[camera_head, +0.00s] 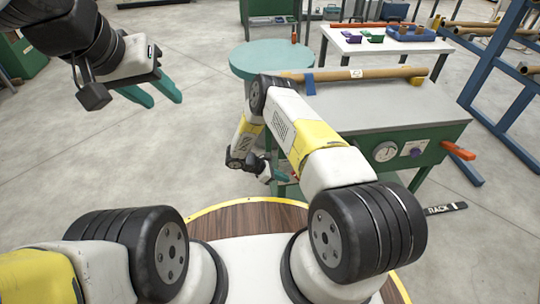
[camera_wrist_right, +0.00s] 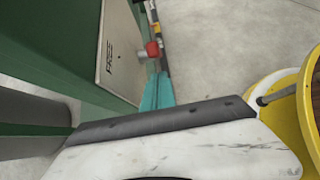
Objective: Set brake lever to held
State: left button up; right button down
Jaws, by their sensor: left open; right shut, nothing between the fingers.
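In the right wrist view, a pale plate (camera_wrist_right: 118,52) marked FREE is on the side of the green cabinet (camera_wrist_right: 50,60). A red knob (camera_wrist_right: 153,49), apparently the brake lever's, stands out at the plate's edge. No HELD mark can be read. My right gripper's teal fingers (camera_wrist_right: 157,92) are shut and empty, close to the knob in the picture; whether they touch it is unclear. In the head view my right gripper (camera_head: 278,175) is low beside the green machine, and the lever is mostly hidden. My left gripper (camera_head: 165,100) is open and empty over bare floor.
The machine (camera_head: 425,133) has a grey top with a cardboard tube (camera_head: 340,73), a gauge (camera_head: 385,151) and an orange handle (camera_head: 458,150). A round teal table (camera_head: 250,57) and a white table (camera_head: 350,42) stand behind. A blue rack (camera_head: 490,85) is at right.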

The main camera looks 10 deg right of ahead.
jog(key=shift+d+r, duration=0.45)
jog(key=shift+d, duration=0.3)
